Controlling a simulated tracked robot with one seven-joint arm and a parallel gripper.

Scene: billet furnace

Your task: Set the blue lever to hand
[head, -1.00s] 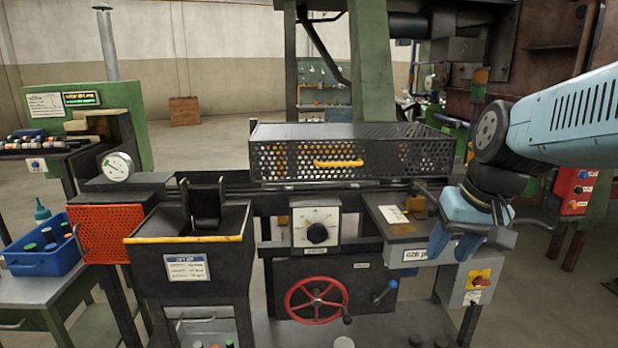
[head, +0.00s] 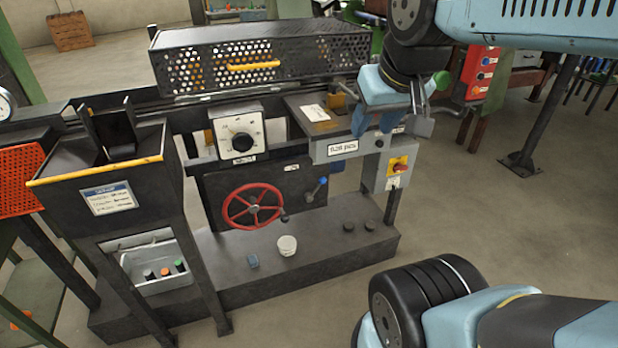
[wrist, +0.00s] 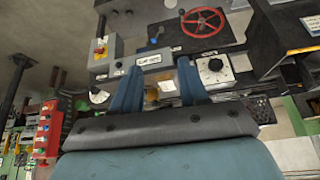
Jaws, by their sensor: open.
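The blue lever (head: 321,184) is a short handle with a blue knob on the dark front panel, right of the red handwheel (head: 254,206). In the wrist view the lever (wrist: 153,41) shows beyond my fingers, left of the wheel. My gripper (head: 374,125) points down in front of the grey ledge, above and right of the lever, apart from it. In the wrist view its two blue fingers (wrist: 158,68) are spread with nothing held between them. Any lettering at the lever is too small to read.
A box with a red switch on a yellow plate (head: 397,168) hangs right of the lever. A dial (head: 240,140) sits above the wheel. The perforated guard (head: 262,62) is behind. A white cup-like object (head: 287,245) stands on the dark base.

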